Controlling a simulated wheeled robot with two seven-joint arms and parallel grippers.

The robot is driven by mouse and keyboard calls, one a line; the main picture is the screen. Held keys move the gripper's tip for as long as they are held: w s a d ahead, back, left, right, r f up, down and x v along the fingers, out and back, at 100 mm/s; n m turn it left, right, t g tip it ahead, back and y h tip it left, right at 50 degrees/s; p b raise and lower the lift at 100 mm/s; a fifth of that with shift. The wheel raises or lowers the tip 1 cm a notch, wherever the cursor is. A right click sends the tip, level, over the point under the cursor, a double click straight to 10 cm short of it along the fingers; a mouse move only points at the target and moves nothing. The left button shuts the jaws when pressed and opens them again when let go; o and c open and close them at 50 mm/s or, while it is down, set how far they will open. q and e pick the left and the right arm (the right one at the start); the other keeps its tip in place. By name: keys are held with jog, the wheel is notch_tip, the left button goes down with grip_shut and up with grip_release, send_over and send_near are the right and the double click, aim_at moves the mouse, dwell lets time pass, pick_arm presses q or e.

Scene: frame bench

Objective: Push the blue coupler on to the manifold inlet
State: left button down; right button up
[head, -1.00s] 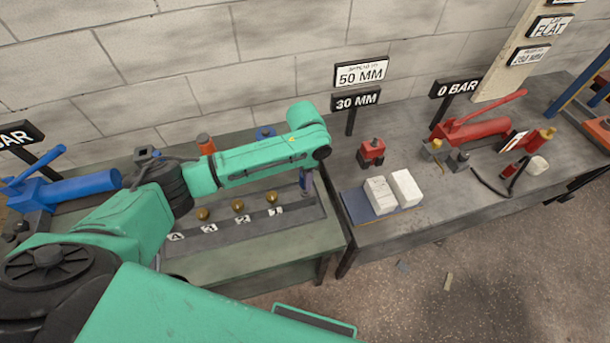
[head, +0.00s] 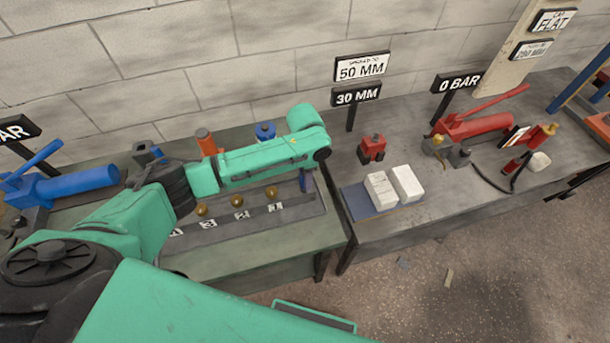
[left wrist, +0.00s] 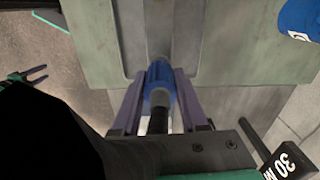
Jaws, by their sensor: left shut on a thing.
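My left gripper (head: 306,181) points down at the right end of the manifold (head: 314,207), a grey block on the green bench. In the left wrist view my left gripper (left wrist: 162,78) is shut on the blue coupler (left wrist: 160,76), one finger on each side. A grey collar and a black hose trail from the coupler's near end. Its far end lines up with a grey part of the manifold (left wrist: 155,22). The inlet itself is hidden, and I cannot tell whether the coupler touches it.
Several brass ports (head: 237,201) with number tags line the manifold. A blue container (head: 265,130) and an orange bottle (head: 206,142) stand behind my arm. A blue pump (head: 75,184) is at left. The grey bench (head: 400,235) to the right holds white blocks and a red pump.

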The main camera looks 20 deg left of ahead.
pick_arm(q)
jog(key=shift+f, duration=0.25)
jog(key=shift+c, duration=1.8)
grip_release()
notch_tip(320, 180, up, 15)
jog(key=shift+f+b, duration=0.15)
jog(key=shift+b, duration=1.05)
jog(key=shift+f, duration=0.1)
